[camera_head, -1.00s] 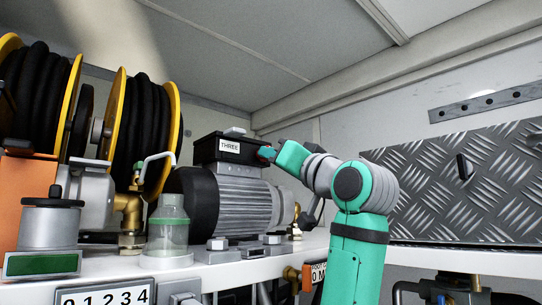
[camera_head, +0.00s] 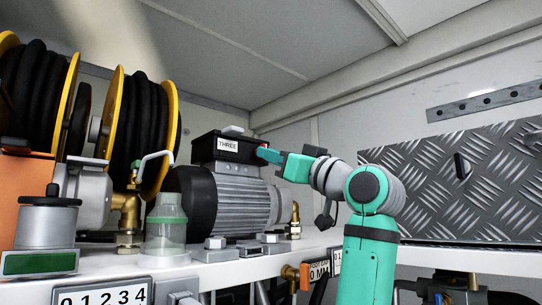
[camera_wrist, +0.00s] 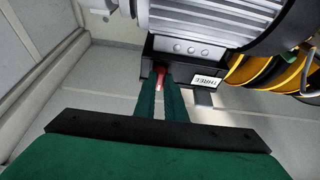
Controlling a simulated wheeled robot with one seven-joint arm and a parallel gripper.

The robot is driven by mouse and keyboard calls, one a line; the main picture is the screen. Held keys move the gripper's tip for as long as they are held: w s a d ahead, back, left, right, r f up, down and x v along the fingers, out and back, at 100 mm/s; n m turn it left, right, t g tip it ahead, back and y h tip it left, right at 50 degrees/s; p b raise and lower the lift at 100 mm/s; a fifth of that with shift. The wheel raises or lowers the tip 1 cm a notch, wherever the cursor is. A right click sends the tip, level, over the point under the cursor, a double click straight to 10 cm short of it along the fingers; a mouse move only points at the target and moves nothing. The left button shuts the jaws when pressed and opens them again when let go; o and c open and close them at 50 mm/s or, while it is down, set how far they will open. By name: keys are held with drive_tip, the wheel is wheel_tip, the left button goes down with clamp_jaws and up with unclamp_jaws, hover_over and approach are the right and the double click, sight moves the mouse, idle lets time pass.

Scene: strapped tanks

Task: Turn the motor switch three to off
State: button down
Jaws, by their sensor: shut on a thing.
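The motor (camera_head: 240,207) stands on the white shelf, with a black box (camera_head: 222,149) on top labelled THREE. A small red switch (camera_wrist: 160,74) sticks out of the box's side; in the head view only a bit of red shows at the box's right side. My gripper (camera_head: 262,154) reaches in from the right at the box's side. In the wrist view its two green fingers (camera_wrist: 159,90) are close together on either side of the red switch, shut on it. The switch's base is partly hidden by the fingers.
Hose reels (camera_head: 150,135) with yellow rims stand behind and left of the motor. A clear cup (camera_head: 166,230) is in front of it on the left. A tread-plate box (camera_head: 440,195) stands to the right. The space above the motor is free.

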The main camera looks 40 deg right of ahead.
drive_tip(key=shift+w, duration=0.1)
drive_tip(key=c, duration=1.8)
unclamp_jaws()
drive_tip(key=v, duration=1.1)
